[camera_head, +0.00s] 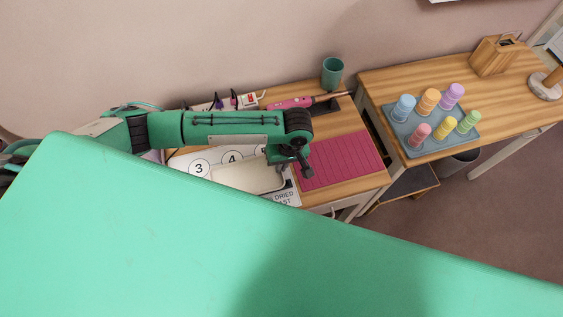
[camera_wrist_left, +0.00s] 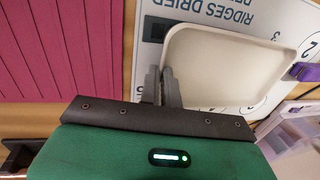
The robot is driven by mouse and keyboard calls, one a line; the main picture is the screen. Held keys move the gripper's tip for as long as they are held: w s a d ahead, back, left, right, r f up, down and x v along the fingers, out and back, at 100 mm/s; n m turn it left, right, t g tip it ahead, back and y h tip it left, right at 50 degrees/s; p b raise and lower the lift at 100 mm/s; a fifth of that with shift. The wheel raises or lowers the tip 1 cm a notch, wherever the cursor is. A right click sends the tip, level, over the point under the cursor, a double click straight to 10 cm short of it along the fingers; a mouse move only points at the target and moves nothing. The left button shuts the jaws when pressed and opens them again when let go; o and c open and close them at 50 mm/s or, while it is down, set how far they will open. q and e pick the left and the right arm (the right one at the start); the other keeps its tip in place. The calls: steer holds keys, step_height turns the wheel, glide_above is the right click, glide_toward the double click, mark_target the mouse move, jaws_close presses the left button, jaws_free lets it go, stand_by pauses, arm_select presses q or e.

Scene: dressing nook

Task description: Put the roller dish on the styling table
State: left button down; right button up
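The roller dish, a shallow cream tray with rounded corners (camera_head: 238,178), is at the printed white card on the left wooden table. It also shows in the left wrist view (camera_wrist_left: 230,72), empty. My left gripper (camera_head: 304,170) is at the dish's side. In the left wrist view its two fingers (camera_wrist_left: 163,86) are close together with the dish's rim between them, one finger inside and one outside. I cannot tell whether the dish touches the card. The left table (camera_head: 352,192) adjoins a second wooden table (camera_head: 405,82); which is the styling table is unclear. My right gripper is out of view.
A pink ribbed mat (camera_head: 340,160) lies beside the dish. Behind are a pink styling tool (camera_head: 290,103) and a teal cup (camera_head: 332,73). The right table bears a blue-grey board (camera_head: 402,137) with several coloured rollers and a wooden block (camera_head: 495,56); its middle is partly clear.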

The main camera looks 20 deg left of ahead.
arm_select(q)
steer(key=shift+f, duration=0.1)
steer(key=c, duration=1.6)
jaws_free()
steer(key=r, duration=0.4)
steer(key=w+d+r+b, duration=0.1)
steer(key=r, duration=0.3)
steer(key=d+r, duration=0.1)
steer(key=r, duration=0.3)
steer(key=shift+w, duration=0.15)
